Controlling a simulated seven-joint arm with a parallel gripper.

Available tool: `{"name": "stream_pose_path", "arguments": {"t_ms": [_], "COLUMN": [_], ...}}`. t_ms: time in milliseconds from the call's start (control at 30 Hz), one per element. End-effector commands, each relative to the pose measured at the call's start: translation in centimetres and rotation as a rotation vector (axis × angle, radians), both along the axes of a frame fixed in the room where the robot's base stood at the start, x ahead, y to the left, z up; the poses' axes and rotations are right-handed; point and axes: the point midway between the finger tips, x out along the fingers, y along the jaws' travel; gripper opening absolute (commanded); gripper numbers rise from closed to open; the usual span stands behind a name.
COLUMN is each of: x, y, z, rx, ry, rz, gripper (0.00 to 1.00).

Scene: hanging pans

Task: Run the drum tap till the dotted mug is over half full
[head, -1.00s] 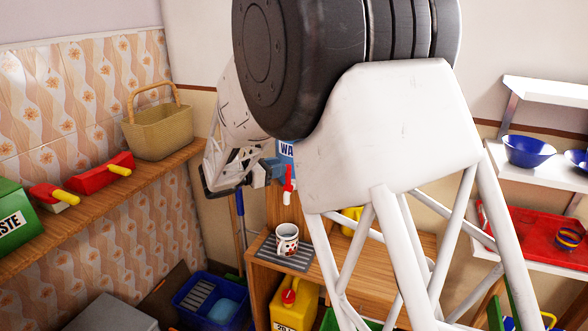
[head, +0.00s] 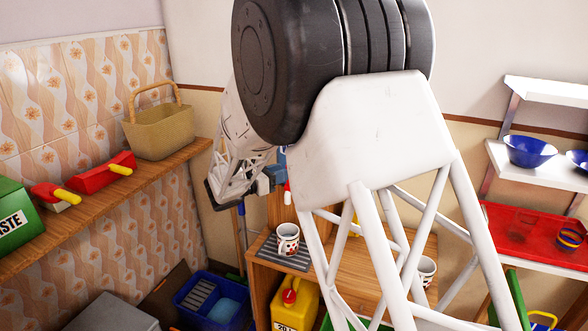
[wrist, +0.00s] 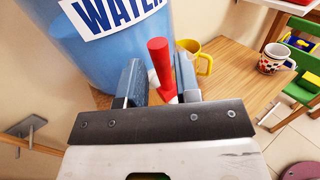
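A white mug with red and dark spots (head: 288,238) stands upright on a grey slatted mat (head: 297,259) below the drum tap; its inside is too small to judge. A second, similarly marked white mug (head: 427,270) is partly behind my arm. One spotted mug (wrist: 274,58) shows at the right in the wrist view. The blue drum (wrist: 95,60) is labelled WATER. Its red tap lever (wrist: 160,65) stands between the fingers of my gripper (wrist: 158,88), which are apart. Contact with the lever cannot be told. In the head view my arm hides most of the drum.
A yellow mug (wrist: 197,60) stands on the wooden counter beyond the lever. A yellow canister (head: 295,303) and a blue bin (head: 212,300) are below. A wooden shelf with a basket (head: 158,128) is at left. A red tray (head: 520,236) is at right.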

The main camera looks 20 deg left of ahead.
Motion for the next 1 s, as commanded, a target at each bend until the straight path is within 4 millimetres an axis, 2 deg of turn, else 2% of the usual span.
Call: {"name": "stream_pose_path", "arguments": {"t_ms": [400,867,1000], "x": [3.9,4.7,4.7], "y": [-2.6,-3.1,-3.1], "z": [0.0,0.0,0.0], "rx": [0.000,0.001,0.000], "ry": [-0.001,-0.001,0.000], "rz": [-0.001,0.001,0.001], "gripper": [0.30,0.30,0.12]}}
